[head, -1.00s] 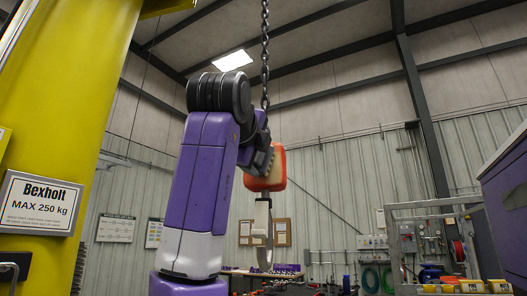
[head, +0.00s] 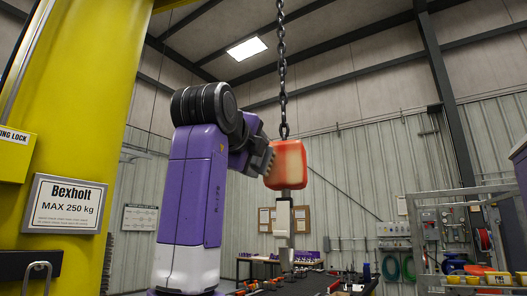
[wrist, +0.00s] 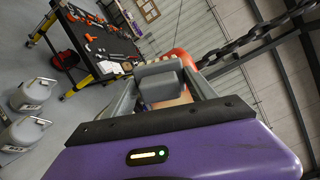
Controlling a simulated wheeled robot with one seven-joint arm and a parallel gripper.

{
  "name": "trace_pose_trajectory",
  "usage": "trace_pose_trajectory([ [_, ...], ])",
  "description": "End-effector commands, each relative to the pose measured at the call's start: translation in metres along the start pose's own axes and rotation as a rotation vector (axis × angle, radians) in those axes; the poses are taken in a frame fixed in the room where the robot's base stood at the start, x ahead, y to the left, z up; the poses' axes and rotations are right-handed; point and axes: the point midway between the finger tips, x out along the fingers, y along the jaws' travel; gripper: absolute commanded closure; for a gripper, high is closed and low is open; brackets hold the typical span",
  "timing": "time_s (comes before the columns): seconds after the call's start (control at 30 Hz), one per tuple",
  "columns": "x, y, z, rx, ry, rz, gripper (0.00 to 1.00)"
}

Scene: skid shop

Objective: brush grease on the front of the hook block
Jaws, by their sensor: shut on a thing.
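The orange-red hook block (head: 290,165) hangs from a chain in the head view, right of my arm. A pale shank and hook (head: 284,220) hang below it. My gripper (head: 260,158) is at the block's left side. In the wrist view my gripper (wrist: 160,88) is shut on a grey, rounded piece (wrist: 158,78), which looks like part of the grease brush. Its bristles cannot be made out clearly. A part of the orange block (wrist: 180,57) shows just behind it, with the rest hidden. I cannot tell whether the brush touches the block, or see grease.
The chain (head: 281,70) runs up from the block. A yellow column (head: 85,130) with a Bexholt load sign (head: 64,204) stands at the left. A dark workbench with tools (wrist: 95,45) and grey canisters (wrist: 33,95) show in the wrist view. A metal frame (head: 460,230) stands right.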

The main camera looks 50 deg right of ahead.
Motion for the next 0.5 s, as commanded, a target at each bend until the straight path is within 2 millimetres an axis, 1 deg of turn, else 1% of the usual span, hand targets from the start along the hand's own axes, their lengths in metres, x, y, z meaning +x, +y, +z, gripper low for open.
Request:
trace_pose_trajectory([
  [0.07, 0.001, 0.001, 0.005, -0.002, 0.0, 0.002, 0.67],
  [0.23, 0.001, 0.001, 0.007, -0.001, 0.0, 0.002, 0.67],
  [0.5, 0.0, -0.015, 0.012, -0.001, -0.001, 0.001, 0.67],
])
